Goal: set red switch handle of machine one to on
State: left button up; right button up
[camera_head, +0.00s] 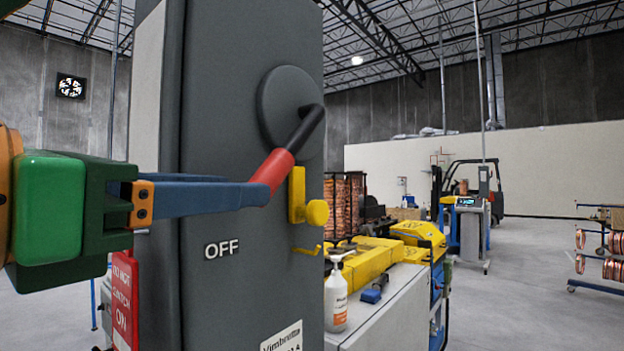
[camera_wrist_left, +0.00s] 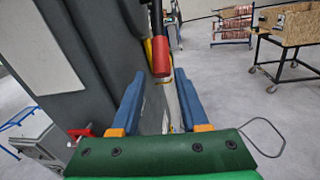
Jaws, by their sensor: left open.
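The red switch handle (camera_head: 273,170) sits at the end of a dark lever on the round grey disc (camera_head: 284,110) of the grey cabinet (camera_head: 225,290). The lever slants down and left, toward the "OFF" label (camera_head: 221,248). My left gripper (camera_head: 262,192), with blue fingers, reaches in from the left and its tips are at the handle's lower end. In the left wrist view the handle (camera_wrist_left: 160,58) appears between the two open fingers, apart from both. My left gripper (camera_wrist_left: 160,80) is open and empty. My right gripper is not in view.
A yellow bracket (camera_head: 297,195) with a knob projects just right of the handle. A red "do not switch on" tag (camera_head: 124,300) hangs at the cabinet's left. A white bottle (camera_head: 336,300) and yellow equipment (camera_head: 368,262) stand on a bench at right. Open floor lies beyond.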

aim_at(279, 185)
pick_arm(q)
jog(key=shift+w+d+r+p, duration=0.3)
jog(key=shift+w+p, duration=0.2)
jog(key=shift+p, duration=0.05)
jog(key=shift+w+d+r+p, duration=0.3)
jog(key=shift+w+p, duration=0.15)
jog(key=shift+p, duration=0.1)
jog(key=x, duration=0.2)
jog(key=p+x, duration=0.1)
jog(key=x, duration=0.1)
jog(key=f+x, duration=0.1)
jog(key=x, duration=0.1)
jog(key=shift+w+d+p, duration=0.25)
jog(key=shift+p, duration=0.1)
jog(key=shift+s+a, duration=0.3)
jog(key=shift+s, duration=0.05)
jog(key=shift+s+a+r, duration=0.1)
jog(key=shift+s, duration=0.1)
jog(key=shift+c, duration=1.3)
grip_shut()
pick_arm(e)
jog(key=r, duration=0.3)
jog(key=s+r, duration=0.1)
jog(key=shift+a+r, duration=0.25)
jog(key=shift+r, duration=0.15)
